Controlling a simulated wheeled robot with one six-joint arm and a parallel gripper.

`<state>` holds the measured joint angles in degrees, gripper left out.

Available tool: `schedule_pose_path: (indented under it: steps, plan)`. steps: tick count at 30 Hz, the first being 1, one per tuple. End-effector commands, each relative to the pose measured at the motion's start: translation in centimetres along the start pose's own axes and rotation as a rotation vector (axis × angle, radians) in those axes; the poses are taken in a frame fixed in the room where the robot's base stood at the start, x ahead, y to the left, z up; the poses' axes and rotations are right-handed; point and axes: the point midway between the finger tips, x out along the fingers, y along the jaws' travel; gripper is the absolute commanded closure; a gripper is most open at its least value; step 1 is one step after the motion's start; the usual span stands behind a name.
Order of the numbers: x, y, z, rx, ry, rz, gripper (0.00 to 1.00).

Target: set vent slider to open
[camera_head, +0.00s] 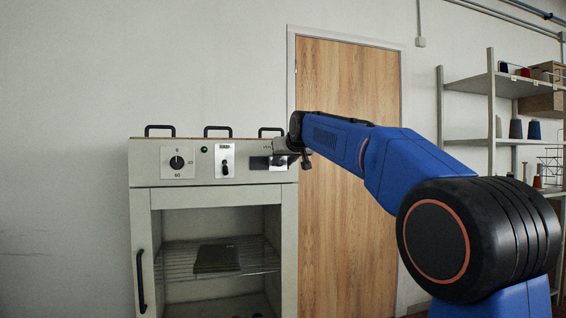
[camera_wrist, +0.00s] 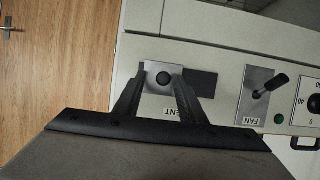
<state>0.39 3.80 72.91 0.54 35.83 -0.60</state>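The vent slider has a round dark knob (camera_wrist: 163,79) on a light metal plate, with a dark strip (camera_wrist: 203,83) beside it in the wrist view. A partly covered, upside-down label ending in "ENT" is below it there. In the head view the vent slider (camera_head: 259,163) is at the right of the front panel, its right part hidden by my gripper (camera_head: 299,159). In the wrist view my gripper (camera_wrist: 158,85) is open, its two fingers on either side of the knob with gaps visible. I cannot tell how deep the fingers reach around it.
The cabinet (camera_head: 140,165) also has a fan switch (camera_head: 225,161), a green lamp (camera_head: 204,150) and a dial (camera_head: 177,162). Its open bay holds a rack with a dark block (camera_head: 217,259). A wooden door (camera_head: 345,80) is behind; shelves (camera_head: 470,140) with spools stand right.

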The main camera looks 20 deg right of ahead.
Motion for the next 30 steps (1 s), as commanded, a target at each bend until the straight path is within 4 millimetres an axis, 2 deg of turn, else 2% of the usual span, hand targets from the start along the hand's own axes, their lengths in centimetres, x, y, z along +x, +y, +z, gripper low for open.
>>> schedule_pose_path:
  steps: [5, 22, 30]
  plan:
    - [-2.2, 0.0, -0.1, 0.0, 0.002, 0.0, 0.63]
    - [-13.3, 0.1, -0.1, 0.0, 0.003, 0.001, 0.63]
    - [-16.5, 0.1, 0.0, 0.0, 0.0, 0.001, 0.63]
